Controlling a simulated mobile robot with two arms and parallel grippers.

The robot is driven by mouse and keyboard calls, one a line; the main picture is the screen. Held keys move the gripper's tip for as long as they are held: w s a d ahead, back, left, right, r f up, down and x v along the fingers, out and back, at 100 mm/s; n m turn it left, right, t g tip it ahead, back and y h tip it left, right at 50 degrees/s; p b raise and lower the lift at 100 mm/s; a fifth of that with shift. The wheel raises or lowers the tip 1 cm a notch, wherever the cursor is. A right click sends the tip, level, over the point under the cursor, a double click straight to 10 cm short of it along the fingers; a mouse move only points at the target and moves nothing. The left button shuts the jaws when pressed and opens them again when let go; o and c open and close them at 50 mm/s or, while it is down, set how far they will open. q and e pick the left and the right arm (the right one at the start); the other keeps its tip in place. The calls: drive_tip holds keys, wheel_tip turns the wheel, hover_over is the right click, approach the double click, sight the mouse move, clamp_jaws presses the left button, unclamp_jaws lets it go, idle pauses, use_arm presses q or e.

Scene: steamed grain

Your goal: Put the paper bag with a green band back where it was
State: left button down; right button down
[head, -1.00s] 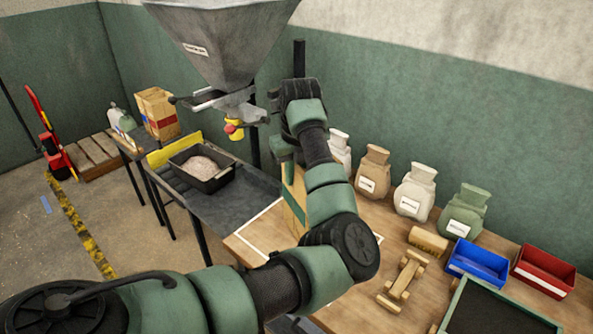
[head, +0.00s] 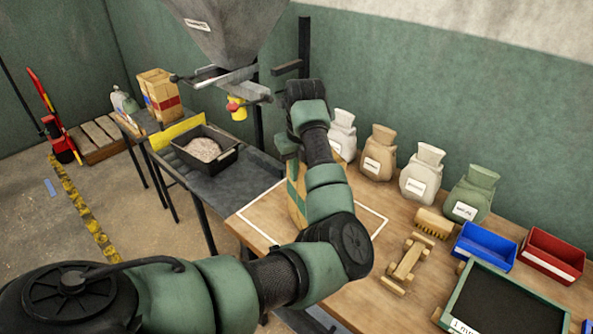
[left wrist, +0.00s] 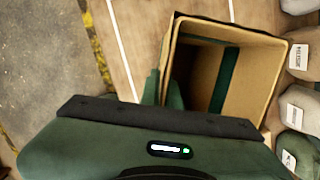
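The brown paper bag with a green band (head: 297,203) is upright and open-topped, partly hidden behind my left arm in the head view. In the left wrist view the bag (left wrist: 255,75) shows its open mouth and the green band inside. My left gripper (head: 288,150) is at the bag's top edge and appears shut on its wall, one finger outside and one inside. The bag is over the white outlined area (head: 260,197) on the wooden table. Whether its base touches the table is hidden. My right gripper is not in view.
Several filled sacks, including a white one (head: 417,178) and a green one (head: 470,195), stand along the wall. A wooden brush (head: 433,222), blue bin (head: 485,245) and red bin (head: 550,255) are right. A black grain tray (head: 232,162) sits under the hopper (head: 235,30).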

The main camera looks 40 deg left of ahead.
use_arm(q)
drive_tip(key=shift+f+b, duration=0.35)
drive_tip(key=shift+f, duration=0.05)
drive_tip(key=c, duration=1.6)
unclamp_jaws()
